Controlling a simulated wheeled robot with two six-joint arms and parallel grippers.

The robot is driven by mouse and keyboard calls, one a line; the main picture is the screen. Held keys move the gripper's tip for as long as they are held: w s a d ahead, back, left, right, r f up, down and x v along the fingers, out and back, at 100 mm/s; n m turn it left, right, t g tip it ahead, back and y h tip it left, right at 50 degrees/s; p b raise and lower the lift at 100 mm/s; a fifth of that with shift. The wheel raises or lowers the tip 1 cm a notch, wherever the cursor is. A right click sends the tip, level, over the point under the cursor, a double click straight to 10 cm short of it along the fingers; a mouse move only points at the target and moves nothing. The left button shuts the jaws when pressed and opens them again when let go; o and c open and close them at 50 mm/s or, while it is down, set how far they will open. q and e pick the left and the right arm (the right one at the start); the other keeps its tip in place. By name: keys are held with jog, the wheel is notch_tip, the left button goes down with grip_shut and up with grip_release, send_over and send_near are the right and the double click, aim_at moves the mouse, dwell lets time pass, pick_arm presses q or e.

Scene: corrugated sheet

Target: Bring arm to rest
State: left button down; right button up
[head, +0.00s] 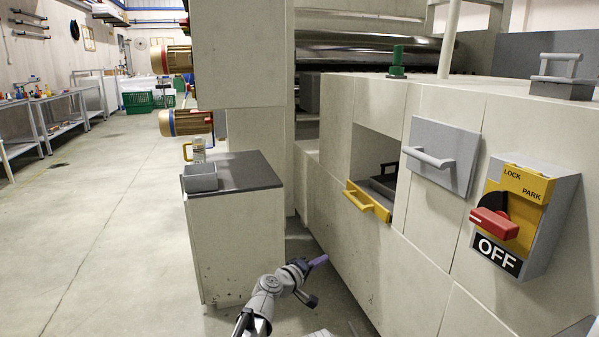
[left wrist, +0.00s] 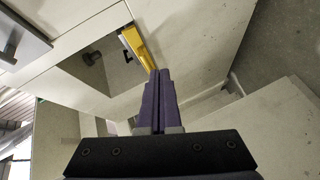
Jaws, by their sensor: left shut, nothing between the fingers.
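My left gripper (head: 318,262) is in front of the machine, low at the bottom middle of the head view, with its arm coming up from the bottom edge. In the left wrist view its two purple fingers (left wrist: 159,100) lie together, shut and empty. They point toward the machine's front panels and touch nothing that I can make out. My right gripper is in neither view.
The machine front carries a yellow-handled drawer (head: 369,202) in an open recess, a grey panel with a handle (head: 440,155) and a red switch (head: 494,224) at OFF. A cabinet (head: 240,245) with a grey bin (head: 200,178) stands left of the arm. The floor (head: 100,220) farther left is clear.

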pick_arm(q)
jog(key=s+a+f+m+g+y, duration=0.2)
jog(key=s+a+f+g+y, duration=0.15)
jog(key=s+a+f, duration=0.4)
jog(key=s+a+f+m+g+y, duration=0.2)
jog(key=s+a+f+g+y, duration=0.15)
jog(key=s+a, duration=0.6)
jog(key=s+a+f+m+g+y, duration=0.25)
jog(key=s+a+f+g, duration=0.35)
jog(key=s, duration=0.5)
jog(key=s+d+r+m+p, duration=0.1)
jog(key=d+r+p, duration=0.2)
jog(key=r+p, duration=1.1)
jog(key=s+d+r+m+y+p, duration=0.1)
jog(key=d+r+p, duration=0.3)
jog(key=r+p, duration=1)
jog(key=s+d+r+m+p, duration=0.1)
jog(key=s+d+r+p, duration=0.2)
jog(key=r+p, duration=1.1)
jog(key=shift+d+r+m+t+y+p, duration=0.15)
jog(key=shift+d+m+t+y+p, duration=0.2)
jog(key=shift+d+p, duration=0.1)
